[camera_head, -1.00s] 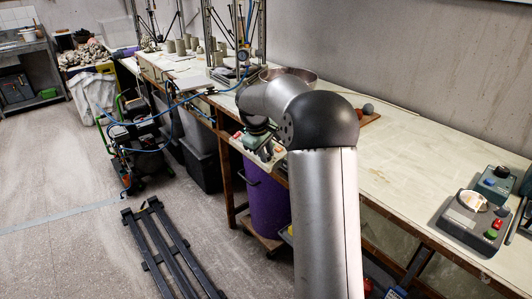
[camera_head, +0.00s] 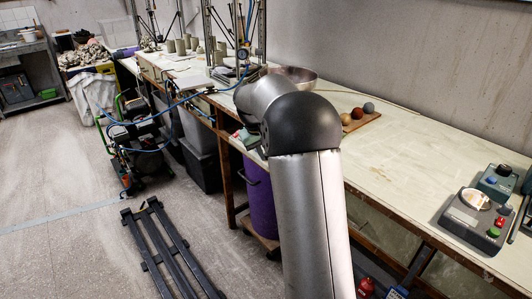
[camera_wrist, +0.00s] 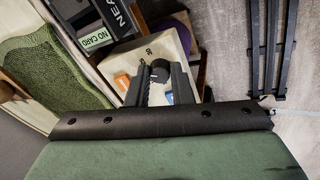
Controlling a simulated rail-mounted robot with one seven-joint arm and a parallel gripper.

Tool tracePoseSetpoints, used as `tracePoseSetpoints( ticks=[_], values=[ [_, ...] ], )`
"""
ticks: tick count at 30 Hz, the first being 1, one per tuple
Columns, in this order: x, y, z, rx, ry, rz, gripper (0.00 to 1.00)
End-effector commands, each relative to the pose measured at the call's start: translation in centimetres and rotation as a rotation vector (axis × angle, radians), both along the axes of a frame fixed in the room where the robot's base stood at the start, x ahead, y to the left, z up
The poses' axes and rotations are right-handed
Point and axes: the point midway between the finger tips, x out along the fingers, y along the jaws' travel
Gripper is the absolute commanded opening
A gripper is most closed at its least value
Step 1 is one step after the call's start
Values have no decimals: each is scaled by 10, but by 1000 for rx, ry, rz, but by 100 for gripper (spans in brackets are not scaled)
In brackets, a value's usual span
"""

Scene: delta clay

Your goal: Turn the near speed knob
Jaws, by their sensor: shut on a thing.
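In the wrist view my gripper (camera_wrist: 163,82) is shut on a dark round knob (camera_wrist: 160,66). The two black fingers lie on either side of it. The knob sits on the cream face of a small box (camera_wrist: 148,55), which also carries an orange patch and a blue patch. A dark sign (camera_wrist: 118,14) beginning "NEA" and a pale green label (camera_wrist: 96,39) reading "NO CARD" are beside the box. In the head view my arm hides the gripper and the knob.
A green textured piece (camera_wrist: 45,82) lies left of the box in the wrist view. The long workbench (camera_head: 408,160) holds a wooden board (camera_head: 361,121) with several balls, a bowl (camera_head: 300,76) and a grey control box (camera_head: 474,216). Dark rails (camera_head: 165,250) lie on the floor.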

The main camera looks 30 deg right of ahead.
Motion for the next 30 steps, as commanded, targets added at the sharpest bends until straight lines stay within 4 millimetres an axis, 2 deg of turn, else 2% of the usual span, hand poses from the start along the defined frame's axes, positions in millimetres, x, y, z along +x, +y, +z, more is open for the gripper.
tracePoseSetpoints(
  ticks=[18, 30],
  values=[
    [1, 1, 0, 39, -175, -547, 0],
    [1, 1, 0, 57, -254, -800, 0]
  ],
)
